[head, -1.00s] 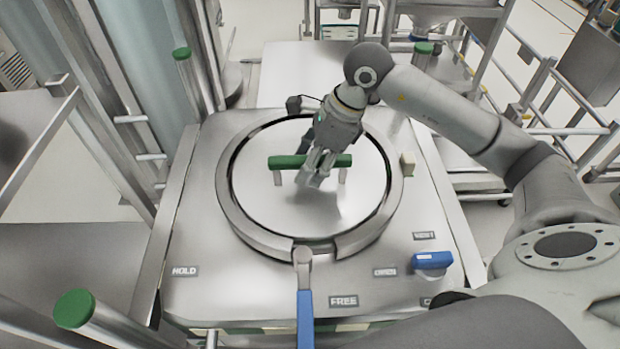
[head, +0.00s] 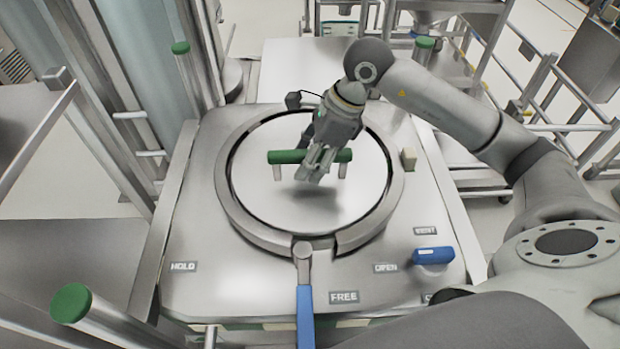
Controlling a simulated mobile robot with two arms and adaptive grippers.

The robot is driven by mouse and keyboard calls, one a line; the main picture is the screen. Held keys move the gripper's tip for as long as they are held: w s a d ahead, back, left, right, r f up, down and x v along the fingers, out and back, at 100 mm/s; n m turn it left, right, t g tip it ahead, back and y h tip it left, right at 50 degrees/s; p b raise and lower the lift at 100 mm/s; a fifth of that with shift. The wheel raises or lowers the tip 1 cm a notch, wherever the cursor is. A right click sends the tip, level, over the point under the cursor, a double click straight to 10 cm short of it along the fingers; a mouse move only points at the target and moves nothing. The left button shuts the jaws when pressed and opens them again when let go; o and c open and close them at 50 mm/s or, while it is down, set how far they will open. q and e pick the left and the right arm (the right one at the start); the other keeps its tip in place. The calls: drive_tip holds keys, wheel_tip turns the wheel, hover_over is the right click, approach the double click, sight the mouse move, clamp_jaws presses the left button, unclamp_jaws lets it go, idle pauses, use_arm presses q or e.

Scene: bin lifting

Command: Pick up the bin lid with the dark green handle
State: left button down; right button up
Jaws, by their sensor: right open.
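The bin lid (head: 262,200) is a round shiny metal disc set inside a metal ring on the machine top. Its dark green bar handle (head: 285,157) stands on short metal posts across the lid's middle. I cannot tell whether the fingers touch the handle. My left gripper is not in view.
The ring (head: 232,211) surrounds the lid. A blue-handled lever (head: 305,316) sticks out at the front, near the HOLD and FREE labels. A blue knob (head: 433,256) sits at the right. Green-capped posts (head: 71,303) and metal rails stand around the machine.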

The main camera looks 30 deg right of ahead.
drive_tip(key=shift+c, duration=0.3)
clamp_jaws()
idle(0.4)
drive_tip(key=shift+w+r, duration=0.15)
